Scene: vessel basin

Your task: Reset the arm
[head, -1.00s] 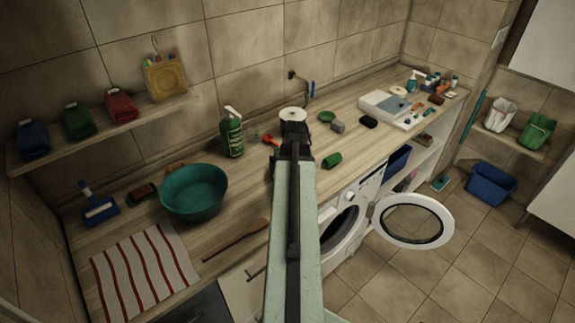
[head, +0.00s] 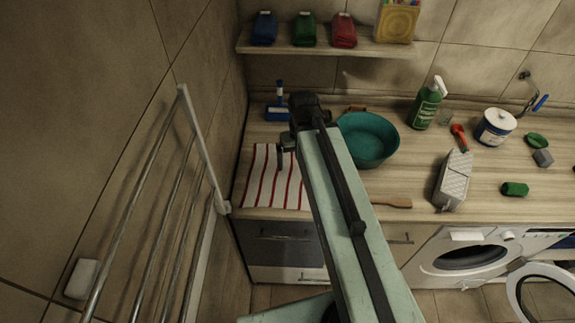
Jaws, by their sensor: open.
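My arm reaches out over the left end of the wooden counter (head: 330,190). My gripper (head: 286,146) is at its end, dark, open and with nothing seen in it. It appears over the red-and-white striped cloth (head: 268,180), just left of the teal basin (head: 368,140). The arm hides part of the cloth and the basin's left edge. I cannot tell how high the gripper is above the counter.
A blue brush (head: 278,105) stands behind the cloth. A green spray bottle (head: 427,103), a white jar (head: 495,127) and a grey-white block (head: 453,180) are to the right. A metal rack (head: 165,200) is on the left wall. The washer door (head: 541,292) hangs open.

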